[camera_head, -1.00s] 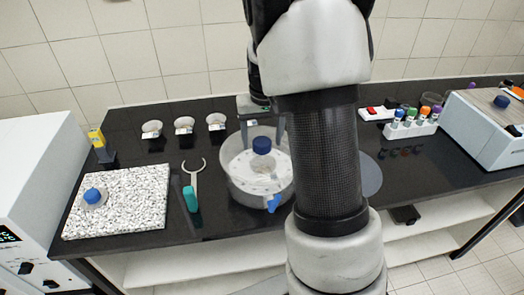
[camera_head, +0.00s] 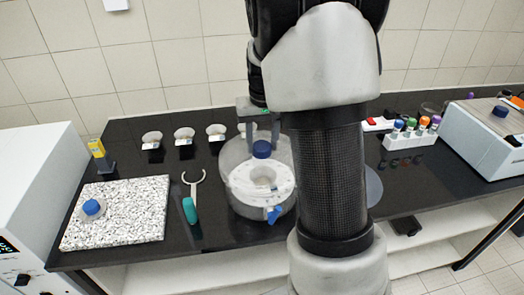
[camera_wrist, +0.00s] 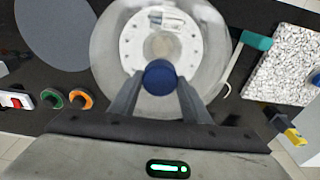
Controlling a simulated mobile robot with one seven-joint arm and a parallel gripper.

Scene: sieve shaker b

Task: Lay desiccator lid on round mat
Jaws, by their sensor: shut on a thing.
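The desiccator lid is a clear dome with a dark blue knob (camera_head: 262,149). My gripper (camera_wrist: 160,88) is shut on the knob, which sits between its two fingers in the wrist view. The lid appears raised slightly over the clear desiccator body (camera_head: 240,207), whose white perforated plate with a central hole shows below it. A blue stopcock (camera_head: 274,215) is on the body's front. The round mat (camera_head: 374,187) is a flat grey disc, mostly hidden behind my arm in the head view. It lies bare at the wrist view's upper left (camera_wrist: 55,32).
Left of the desiccator are a teal-handled ring tool (camera_head: 190,209) and a speckled slab (camera_head: 130,222) with a blue-capped item. Small dishes (camera_head: 184,136) stand behind. A rack of coloured-cap vials (camera_head: 411,137) and a white machine (camera_head: 487,132) are at right.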

